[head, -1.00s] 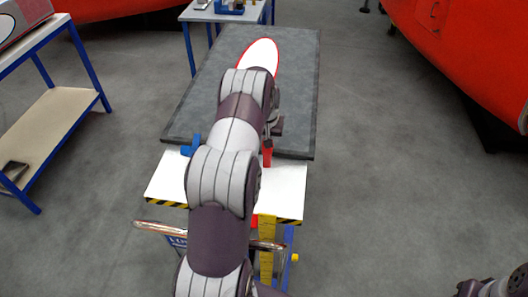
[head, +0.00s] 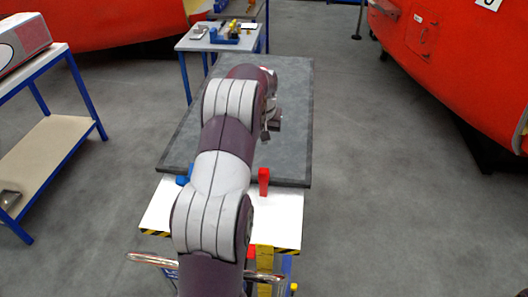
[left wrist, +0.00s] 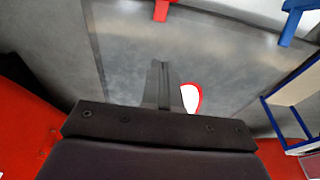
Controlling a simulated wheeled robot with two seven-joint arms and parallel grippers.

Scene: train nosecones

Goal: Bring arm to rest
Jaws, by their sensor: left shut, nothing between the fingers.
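My left arm reaches forward over a dark grey tabletop (head: 290,150) on a white-topped cart (head: 155,215). My left gripper (head: 266,134) is above the tabletop, mostly behind my arm. In the left wrist view its fingers (left wrist: 163,84) are closed together with nothing between them. A white oval piece with a red rim (left wrist: 191,98) lies on the grey surface, beside the fingers in that view and partly hidden by the gripper. In the head view my arm hides almost all of it. My right gripper is not in view.
A red clamp (head: 264,180) and a blue clamp (head: 184,180) stand at the tabletop's near edge. A small table with tools (head: 190,43) is behind. A blue-framed shelf table (head: 60,118) is at left. Red train bodies (head: 450,70) flank the back. The right floor is free.

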